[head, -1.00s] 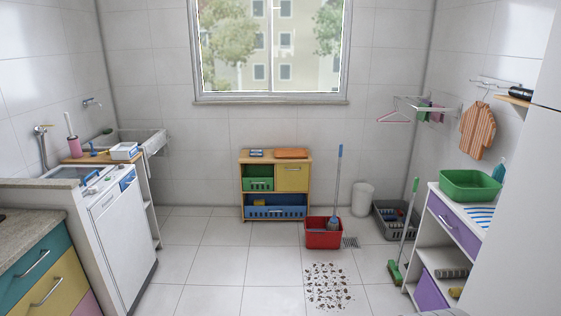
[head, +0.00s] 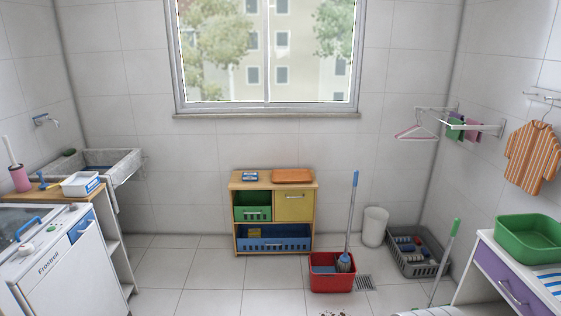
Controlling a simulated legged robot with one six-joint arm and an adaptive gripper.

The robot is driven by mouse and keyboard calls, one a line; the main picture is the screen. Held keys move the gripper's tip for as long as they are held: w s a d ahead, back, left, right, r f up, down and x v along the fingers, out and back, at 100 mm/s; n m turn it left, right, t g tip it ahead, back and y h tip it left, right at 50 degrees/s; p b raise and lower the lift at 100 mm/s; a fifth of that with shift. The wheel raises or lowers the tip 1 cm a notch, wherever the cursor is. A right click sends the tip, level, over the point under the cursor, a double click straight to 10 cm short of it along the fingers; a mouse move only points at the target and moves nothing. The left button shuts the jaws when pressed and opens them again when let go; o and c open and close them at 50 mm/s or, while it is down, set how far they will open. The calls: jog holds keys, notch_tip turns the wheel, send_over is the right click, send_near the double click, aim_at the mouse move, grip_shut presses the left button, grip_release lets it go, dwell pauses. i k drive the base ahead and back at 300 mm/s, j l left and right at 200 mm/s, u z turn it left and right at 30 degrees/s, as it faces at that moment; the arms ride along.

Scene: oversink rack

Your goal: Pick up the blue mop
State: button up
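The blue mop (head: 352,218) stands with its mop head in the red bucket (head: 327,281). Its long blue-topped handle points up and leans slightly right. The bucket is on the tiled floor, in front and to the right of the low wooden shelf unit. My gripper is not in view.
The wooden shelf (head: 275,180) stands against the back wall. A white bin (head: 375,226), a grey crate (head: 421,263) and a green broom handle (head: 447,255) are right of the bucket. The washing machine (head: 62,262) is on the left. Floor tiles (head: 205,285) left of the bucket are clear.

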aim_at(344, 264)
jog(key=i+z, duration=0.1)
jog(key=i, duration=0.65)
jog(key=i+j, duration=0.15)
jog(key=i, duration=0.55)
jog(key=i+j+z, duration=0.15)
jog(key=i+z, duration=0.25)
jog(key=i+j+z, duration=0.4)
jog(key=i, duration=0.2)
jog(key=i+j+z, duration=0.4)
jog(key=i+l, duration=0.05)
jog(key=l, duration=0.05)
